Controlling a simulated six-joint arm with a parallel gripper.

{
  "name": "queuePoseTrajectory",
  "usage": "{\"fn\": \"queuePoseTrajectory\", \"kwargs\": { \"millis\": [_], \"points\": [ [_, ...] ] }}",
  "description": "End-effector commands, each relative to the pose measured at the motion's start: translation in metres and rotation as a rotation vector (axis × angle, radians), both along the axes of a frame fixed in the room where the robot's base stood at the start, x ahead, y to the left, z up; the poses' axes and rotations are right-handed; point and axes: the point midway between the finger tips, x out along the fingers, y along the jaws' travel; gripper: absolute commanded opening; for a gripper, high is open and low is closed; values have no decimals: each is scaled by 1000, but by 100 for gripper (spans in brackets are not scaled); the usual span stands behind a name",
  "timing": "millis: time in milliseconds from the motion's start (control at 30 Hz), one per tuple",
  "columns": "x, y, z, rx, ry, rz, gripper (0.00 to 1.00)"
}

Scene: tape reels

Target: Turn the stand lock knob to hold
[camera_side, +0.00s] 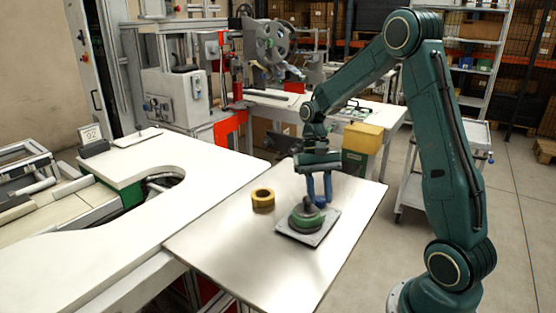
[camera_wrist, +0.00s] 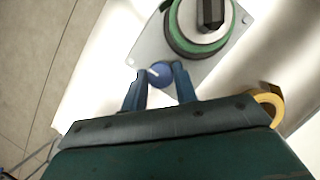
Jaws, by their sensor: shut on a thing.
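The stand is a grey square plate (camera_side: 290,233) on the table. It carries a round green reel or base (camera_side: 305,218) with a dark upright block on top. In the wrist view this round part (camera_wrist: 183,35) shows a green rim, a pale disc and a black block. The lock knob (camera_wrist: 159,74) is a round blue knob with a white pointer line, at the plate's near corner. My gripper (camera_wrist: 159,80) has its two blue fingers on either side of the knob, shut on it. In the side view my gripper (camera_side: 319,203) points down at the plate's back corner and mostly hides the knob.
A yellow tape roll (camera_side: 263,199) stands on the table left of the stand, and also shows in the wrist view (camera_wrist: 268,101). The pale table (camera_side: 230,245) is otherwise clear. A yellow box (camera_side: 362,138) is behind my gripper. A white bench (camera_side: 90,250) lies at the left.

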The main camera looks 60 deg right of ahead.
Motion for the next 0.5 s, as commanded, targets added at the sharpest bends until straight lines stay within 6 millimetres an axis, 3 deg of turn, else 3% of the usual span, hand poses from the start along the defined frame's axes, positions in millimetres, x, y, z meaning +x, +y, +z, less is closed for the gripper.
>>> {"fn": "queuePoseTrajectory", "kwargs": {
  "millis": [500],
  "points": [
    [0, 0, 1, -1, -2, -74, 6]
  ]
}}
